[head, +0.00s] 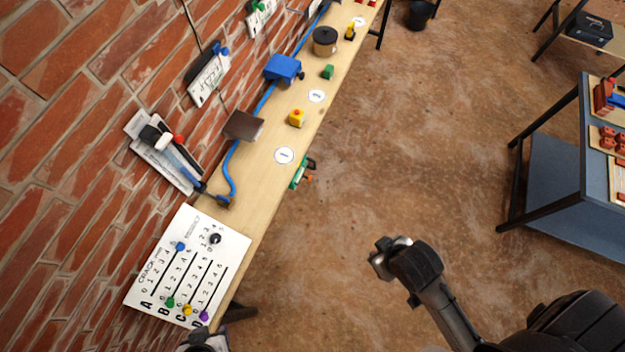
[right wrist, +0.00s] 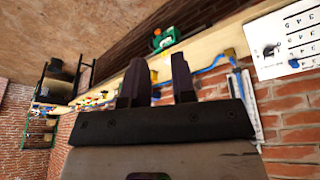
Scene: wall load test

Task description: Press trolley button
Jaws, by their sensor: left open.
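My left gripper (head: 205,341) is only partly in the head view, at the bottom edge just below the white slider panel (head: 185,265), apart from the yellow box. My right gripper (right wrist: 156,75) shows in the right wrist view with two dark fingers apart and nothing between them. The bench lies beyond its fingers.
A blue box (head: 282,69), a dark round pot (head: 325,41) and a green block (head: 328,72) stand farther along the bench. A green clamp (head: 299,172) hangs at its front edge. A blue-sided table (head: 555,185) stands at right.

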